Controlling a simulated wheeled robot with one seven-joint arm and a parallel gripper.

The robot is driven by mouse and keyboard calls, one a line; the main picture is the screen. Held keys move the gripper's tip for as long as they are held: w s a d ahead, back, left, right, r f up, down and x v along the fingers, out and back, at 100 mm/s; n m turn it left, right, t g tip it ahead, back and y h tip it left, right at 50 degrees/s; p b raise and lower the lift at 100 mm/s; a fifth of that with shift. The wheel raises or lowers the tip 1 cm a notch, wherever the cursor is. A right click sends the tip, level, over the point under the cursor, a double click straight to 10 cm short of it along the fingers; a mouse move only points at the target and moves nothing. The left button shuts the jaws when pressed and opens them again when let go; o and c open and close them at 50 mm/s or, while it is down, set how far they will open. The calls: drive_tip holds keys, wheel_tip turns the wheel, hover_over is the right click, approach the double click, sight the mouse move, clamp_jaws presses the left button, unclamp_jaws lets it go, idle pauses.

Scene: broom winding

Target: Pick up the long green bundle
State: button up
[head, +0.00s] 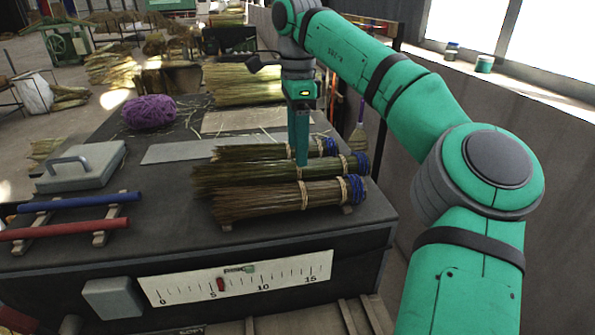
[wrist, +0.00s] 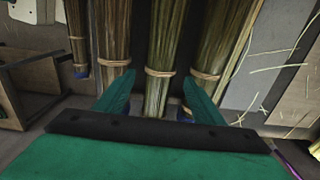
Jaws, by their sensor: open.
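The long green bundle (head: 250,174) lies in the middle of three straw bundles on the dark bench, tied with tan bands and a blue binding at its right end. My gripper (head: 301,160) points down over it from above. In the wrist view my open gripper (wrist: 159,77) has one finger on each side of the middle bundle (wrist: 168,40), near its tan band. I cannot tell whether the fingers touch it. A browner bundle (head: 255,204) lies in front, and another bundle (head: 235,152) lies behind, partly hidden by the finger.
A purple twine ball (head: 149,111), a flat metal plate (head: 185,151) and a grey handled block (head: 82,164) sit on the bench. Blue (head: 80,201) and red (head: 65,229) rods rest at front left. The side bundles leave narrow gaps beside the fingers.

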drive_tip(key=shift+f, duration=2.6)
drive_tip(key=shift+w+d, duration=0.1)
drive_tip(key=c, duration=1.1)
